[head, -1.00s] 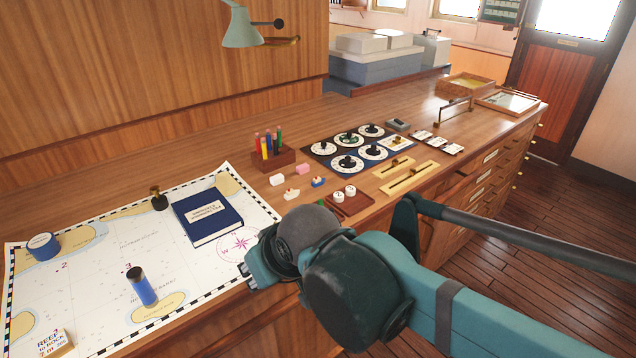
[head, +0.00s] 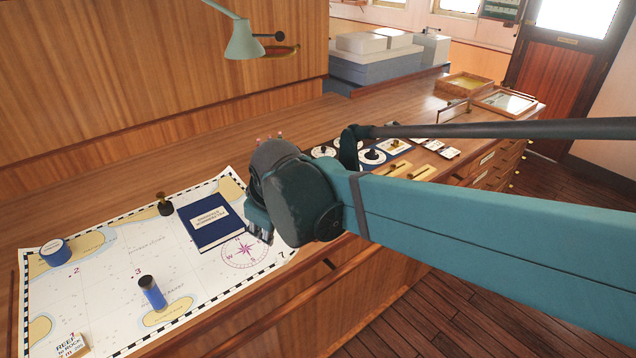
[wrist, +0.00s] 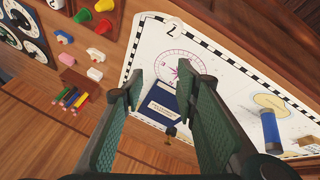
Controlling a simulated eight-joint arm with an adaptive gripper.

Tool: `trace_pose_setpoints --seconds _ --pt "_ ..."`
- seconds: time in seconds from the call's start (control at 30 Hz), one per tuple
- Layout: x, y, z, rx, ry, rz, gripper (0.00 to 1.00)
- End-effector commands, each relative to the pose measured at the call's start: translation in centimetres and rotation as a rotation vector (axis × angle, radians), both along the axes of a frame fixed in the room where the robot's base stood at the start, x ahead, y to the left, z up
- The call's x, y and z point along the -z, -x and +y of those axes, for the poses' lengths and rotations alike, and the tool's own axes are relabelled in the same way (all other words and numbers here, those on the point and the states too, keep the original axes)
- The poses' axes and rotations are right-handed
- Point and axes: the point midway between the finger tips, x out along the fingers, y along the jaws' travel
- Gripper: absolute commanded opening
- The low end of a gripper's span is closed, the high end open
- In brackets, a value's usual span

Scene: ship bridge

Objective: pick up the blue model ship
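The small blue model ship (wrist: 64,37) lies on the wooden counter in the upper left of the wrist view, left of the chart. A white ship with a red part (wrist: 95,54) is right of it. In the head view my arm hides the blue ship. My gripper (wrist: 163,85) is open and empty in the wrist view, its two green fingers well apart. The ship is outside the fingers, to their upper left. In the head view my gripper (head: 259,228) is above the chart's right end, beside the blue book.
The chart (head: 120,262) carries a blue book (head: 212,221), a blue cylinder (head: 152,292), a round blue tin (head: 55,252) and a brass-topped stamp (head: 164,204). Near the ship are a pink block (wrist: 64,58), a white block (wrist: 94,74), colored cones (wrist: 103,27) and pencils (wrist: 71,98).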

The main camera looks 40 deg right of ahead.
Motion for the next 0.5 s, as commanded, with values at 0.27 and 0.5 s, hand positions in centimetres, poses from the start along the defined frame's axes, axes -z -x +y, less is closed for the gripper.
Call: trace_pose_setpoints --seconds 0.27,0.5 --pt "-1.7 -3.4 -3.0 -0.125 0.110 0.079 0.31" --pt "-2.3 -6.1 -5.8 -0.236 0.196 0.156 0.31"
